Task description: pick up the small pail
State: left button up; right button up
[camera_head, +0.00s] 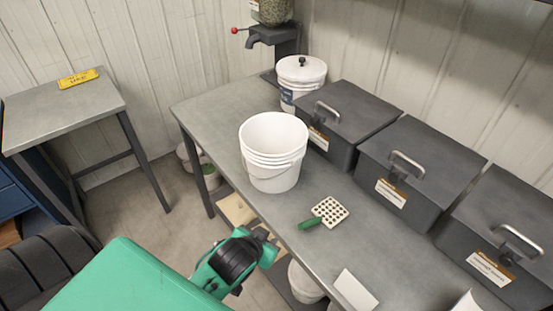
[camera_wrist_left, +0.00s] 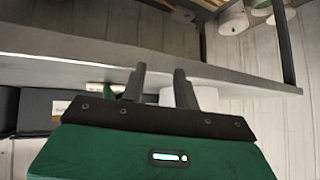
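An open white pail (camera_head: 272,170) with ridged bands below its rim stands upright on the grey workbench (camera_head: 226,125), near its front edge. It looks empty. My left gripper (camera_head: 268,246) is in front of the bench edge, below and apart from the pail in the head view. In the left wrist view its two dark fingers (camera_wrist_left: 159,76) are spread with nothing between them. A white rounded shape, probably the pail (camera_wrist_left: 206,98), shows partly behind the fingers there, beyond the bench edge. My right gripper is not in view.
A lidded white bucket (camera_head: 301,73) stands behind the pail. Several dark lidded bins (camera_head: 420,165) line the bench's back. A side table (camera_head: 60,113) stands left.

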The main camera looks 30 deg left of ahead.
pick_arm(q)
jog(key=w+d+r+m+t+h, duration=0.25)
jog(key=w+r+t, duration=0.4)
jog(key=r, duration=0.45)
jog(key=w+d+r+m+t+h, duration=0.1)
jog(key=w+d+r+t+h, duration=0.2)
jog(key=w+r+t, duration=0.55)
jog(key=s+d+r+m+g+h, duration=0.3)
jog(key=d+r+m+g+h, duration=0.4)
jog(key=r+m+h, duration=0.4)
jog(key=m+g+y, duration=0.4)
jog(key=g+y, duration=1.2)
send_near(256, 151)
jog(key=f, duration=0.4)
jog(key=f+p, duration=0.1)
jog(key=f, duration=0.1)
jog(key=shift+w+f, duration=0.3)
jog(key=shift+w, duration=0.1)
notch_tip(256, 151, down, 4)
jog(key=shift+a+f+p, duration=0.1)
jog(key=shift+a+p, duration=0.05)
jog(key=shift+p, duration=1)
jog(key=shift+w+f, duration=0.1)
jog(key=shift+f, duration=0.45)
jog(key=shift+h, duration=0.25)
grip_shut()
